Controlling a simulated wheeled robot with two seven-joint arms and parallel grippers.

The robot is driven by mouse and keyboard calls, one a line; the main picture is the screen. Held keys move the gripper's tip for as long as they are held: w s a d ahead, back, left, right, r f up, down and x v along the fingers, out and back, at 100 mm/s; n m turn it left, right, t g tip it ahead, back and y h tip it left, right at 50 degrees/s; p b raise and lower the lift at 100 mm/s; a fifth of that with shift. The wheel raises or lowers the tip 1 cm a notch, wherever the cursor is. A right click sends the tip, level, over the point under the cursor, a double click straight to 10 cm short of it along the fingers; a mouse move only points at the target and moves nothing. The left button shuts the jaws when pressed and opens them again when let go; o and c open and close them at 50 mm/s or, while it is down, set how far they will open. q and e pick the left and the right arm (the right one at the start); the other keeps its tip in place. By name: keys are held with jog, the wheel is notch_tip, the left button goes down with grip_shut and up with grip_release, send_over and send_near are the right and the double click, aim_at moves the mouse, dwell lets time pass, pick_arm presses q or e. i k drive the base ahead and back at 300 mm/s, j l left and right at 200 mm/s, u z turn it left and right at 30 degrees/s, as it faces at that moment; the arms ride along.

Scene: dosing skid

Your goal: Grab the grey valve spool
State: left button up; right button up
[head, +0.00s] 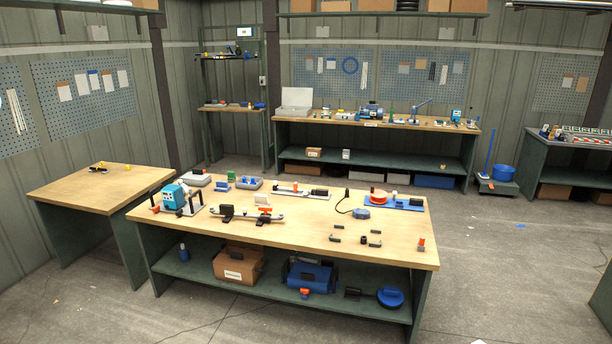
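I cannot single out the grey valve spool for certain at this distance. The near workbench (300,239) carries several small parts. A greyish bar-like part (248,216) lies along black blocks at the front left of its top. Two grey trays (197,180) stand at its back left, the right one holding small parts too small to make out. Several small dark blocks (375,241) lie loose at the right. Neither of my grippers is in view.
A shelf below holds a cardboard box (237,263) and blue items. A side table (100,187) stands left. The floor at right is open.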

aim_at(227, 209)
jog(key=i+j, duration=0.15)
jog(key=i, duration=0.3)
jog(key=i+j, duration=0.15)
jog(key=i, duration=0.3)
jog(key=i+j+z, duration=0.1)
jog(key=i, duration=0.35)
jog(key=i+j, duration=0.3)
jog(key=i, duration=0.15)
